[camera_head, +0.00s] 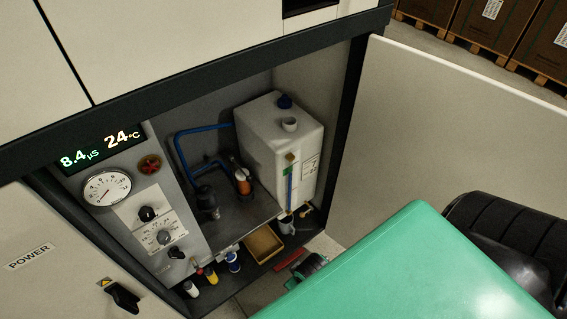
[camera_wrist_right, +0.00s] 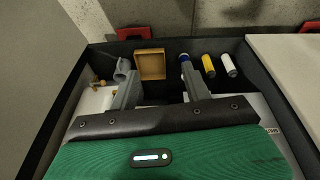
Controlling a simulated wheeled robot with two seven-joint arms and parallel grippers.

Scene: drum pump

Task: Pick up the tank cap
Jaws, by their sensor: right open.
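The dark blue tank cap (camera_head: 285,101) sits on top of the white tank (camera_head: 277,150) inside the open cabinet. A pale round filler neck (camera_head: 290,125) stands beside it on the tank top; I cannot tell whether it is open. My right gripper (camera_wrist_right: 160,72) shows in the wrist view with its two grey fingers spread and nothing between them. It faces the lower shelf at the cabinet front, away from the cap. In the head view my green arm hides most of it. The cap is not visible in the wrist view. My left gripper is in neither view.
A tan tray (camera_head: 263,245), a grey jug (camera_head: 286,224) and blue (camera_head: 233,262), yellow (camera_head: 210,275) and white bottles (camera_head: 191,289) stand along the lower ledge. A blue hose (camera_head: 178,155) and orange pump part (camera_head: 243,186) are left of the tank. The open door (camera_head: 450,130) borders the right.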

